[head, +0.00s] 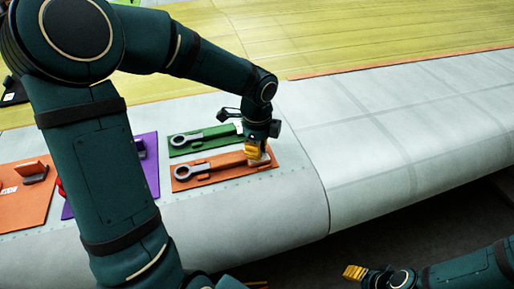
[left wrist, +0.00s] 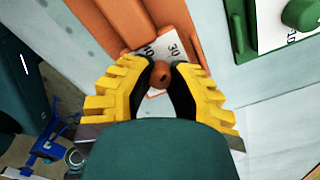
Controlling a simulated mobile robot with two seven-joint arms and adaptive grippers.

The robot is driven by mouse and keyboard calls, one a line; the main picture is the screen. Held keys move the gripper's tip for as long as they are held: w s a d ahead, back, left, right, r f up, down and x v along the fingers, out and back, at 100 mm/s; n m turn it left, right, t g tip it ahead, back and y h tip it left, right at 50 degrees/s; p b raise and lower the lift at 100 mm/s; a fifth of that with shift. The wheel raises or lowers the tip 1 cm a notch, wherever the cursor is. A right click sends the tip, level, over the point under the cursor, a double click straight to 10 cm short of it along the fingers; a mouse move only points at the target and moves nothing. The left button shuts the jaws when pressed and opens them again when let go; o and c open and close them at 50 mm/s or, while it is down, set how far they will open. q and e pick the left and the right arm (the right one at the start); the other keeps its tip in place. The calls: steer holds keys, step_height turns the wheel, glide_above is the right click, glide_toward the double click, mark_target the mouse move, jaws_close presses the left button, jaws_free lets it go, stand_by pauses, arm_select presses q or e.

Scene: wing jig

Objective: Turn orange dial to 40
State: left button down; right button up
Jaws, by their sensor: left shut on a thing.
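The orange dial (left wrist: 160,76) sits between the yellow fingertips of my left gripper in the left wrist view. The left gripper (head: 252,150) is shut on it, pointing down at the right end of the orange panel (head: 215,163). A white scale plate (left wrist: 172,48) shows beyond the dial with "30" on it; a second number to its left is partly covered and hard to read. The dial's pointer cannot be made out. My right gripper (head: 354,272) is low at the right in the head view, away from the panels; its jaw opening cannot be told.
A green panel (head: 185,150) with a grey wrench-shaped handle lies just behind the orange one. A purple panel (head: 150,165) and another orange panel (head: 22,205) lie to the left. The grey wing surface (head: 400,120) to the right is clear.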

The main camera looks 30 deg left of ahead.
arm_select(q)
steer(key=n+b, duration=0.1)
steer(key=n, duration=0.5)
steer(key=shift+n+b, duration=0.3)
steer(key=shift+b, duration=0.05)
steer(key=n+b, duration=0.1)
steer(key=n, duration=0.4)
steer(key=shift+n, duration=0.3)
stand_by(0.3)
steer(key=c, duration=0.8)
jaws_free()
steer(key=shift+c, duration=0.2)
steer(key=shift+r, duration=0.15)
step_height(320, 180, up, 12)
